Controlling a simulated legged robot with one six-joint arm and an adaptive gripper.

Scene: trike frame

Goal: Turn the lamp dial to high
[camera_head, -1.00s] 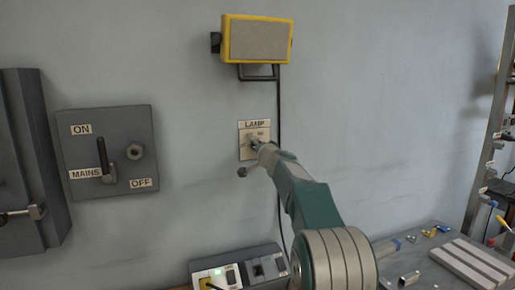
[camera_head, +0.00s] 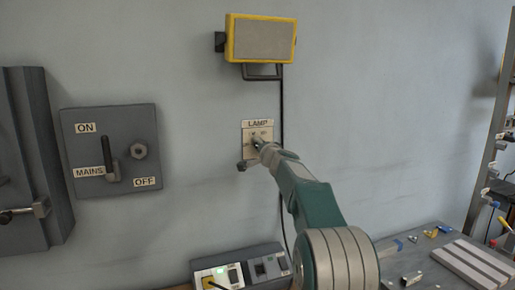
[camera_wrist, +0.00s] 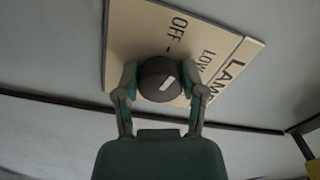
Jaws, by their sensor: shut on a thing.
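The lamp dial (camera_wrist: 160,79) is a dark round knob with a pale pointer mark, on a cream plate (camera_wrist: 132,45) lettered LAMP, OFF and LOW in the wrist view. My gripper (camera_wrist: 160,88) has one finger on each side of the dial and is shut on it. The pale mark points toward the lower right in this view; the HIGH label cannot be made out. In the head view the lamp plate (camera_head: 249,134) is on the wall, and my gripper (camera_head: 258,147) covers much of the dial there.
A yellow-framed lamp (camera_head: 260,40) hangs on the wall above, with a black cable running down. A grey MAINS switch box (camera_head: 127,120) is to the left. Below are a small control box (camera_head: 225,272) and a bench (camera_head: 425,255) with small parts. The wall around the plate is clear.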

